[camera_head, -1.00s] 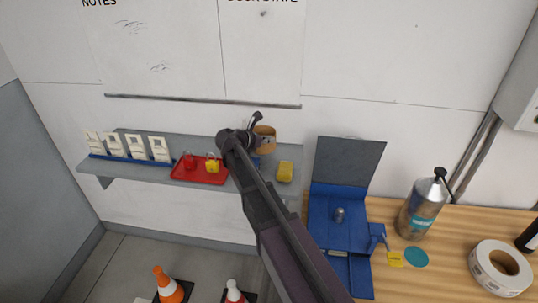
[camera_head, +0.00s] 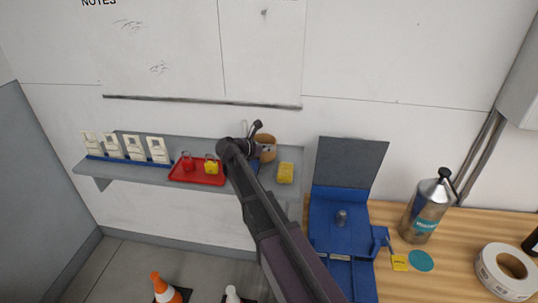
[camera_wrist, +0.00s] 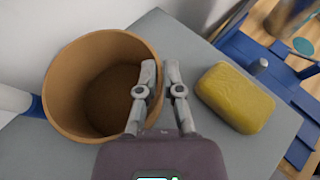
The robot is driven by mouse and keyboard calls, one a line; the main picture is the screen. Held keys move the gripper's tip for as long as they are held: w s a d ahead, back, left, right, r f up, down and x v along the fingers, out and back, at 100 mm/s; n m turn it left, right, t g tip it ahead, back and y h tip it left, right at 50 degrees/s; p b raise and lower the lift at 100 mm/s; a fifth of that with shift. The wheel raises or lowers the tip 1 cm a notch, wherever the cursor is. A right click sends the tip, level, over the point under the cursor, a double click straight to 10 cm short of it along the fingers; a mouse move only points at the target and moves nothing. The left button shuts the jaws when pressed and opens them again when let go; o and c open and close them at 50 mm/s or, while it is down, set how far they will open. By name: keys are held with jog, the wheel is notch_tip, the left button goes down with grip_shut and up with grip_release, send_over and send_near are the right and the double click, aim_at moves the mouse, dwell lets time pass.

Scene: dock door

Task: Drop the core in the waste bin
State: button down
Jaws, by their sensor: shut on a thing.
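The core, a brown open-topped round tube (camera_wrist: 72,62), shows large at the left of the wrist view. In the head view the core (camera_head: 268,147) is by the shelf's back right, partly behind my gripper (camera_head: 257,136). My gripper (camera_wrist: 160,68) has one finger inside the core's mouth and one outside, shut on its right wall. The core is roughly upright over the shelf; I cannot tell whether it touches it. The core's far lower side is hidden. I cannot make out a waste bin in either view.
A yellow block (camera_wrist: 236,97) lies close right of the core on the grey shelf (camera_head: 130,175). A red tray (camera_head: 197,173) with padlocks is to the left. A blue stand (camera_head: 340,225), metal bottle (camera_head: 427,205) and label roll (camera_head: 505,272) are on the wooden bench.

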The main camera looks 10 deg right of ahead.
jog(key=shift+f, duration=0.45)
jog(key=shift+f+b, duration=0.2)
jog(key=shift+b, duration=0.2)
jog(key=c, duration=0.8)
grip_release()
jog(key=shift+r, duration=0.25)
jog(key=shift+s+a+r+p, duration=0.1)
jog(key=shift+a+r+p, duration=0.1)
jog(key=shift+p, duration=0.2)
jog(key=p+v, duration=0.3)
jog(key=v, duration=0.6)
jog(key=shift+s+a+r+p, duration=0.15)
jog(key=shift+a+p, duration=0.15)
jog(key=shift+p, duration=0.1)
jog(key=shift+v, duration=0.85)
jog(key=shift+o, duration=0.2)
